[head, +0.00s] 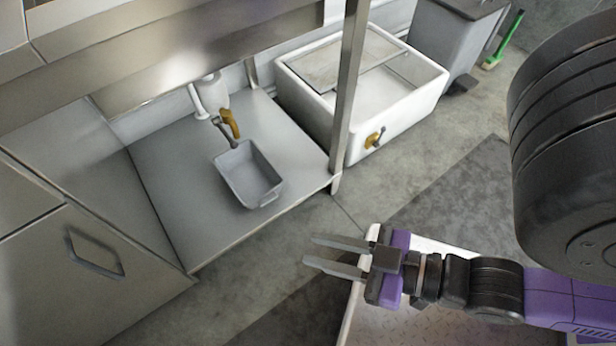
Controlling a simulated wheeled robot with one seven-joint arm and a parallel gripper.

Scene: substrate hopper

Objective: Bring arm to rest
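My gripper (337,257) is in the lower middle of the head view, at the end of my black and purple arm. Its two grey fingers point left and stand apart, with nothing between them. The arm reaches in from the right, above the floor and a white-edged plate with a tread pattern. The gripper is to the right of a metal shelf (175,180) and touches nothing that I can see.
A grey tub (249,176) and an orange-handled tool (229,124) are on the shelf. A metal post (347,90) stands at its right corner. Behind is a white basin (400,122) with a brass tap (375,138). A cabinet (60,280) is at left. Floor shows between.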

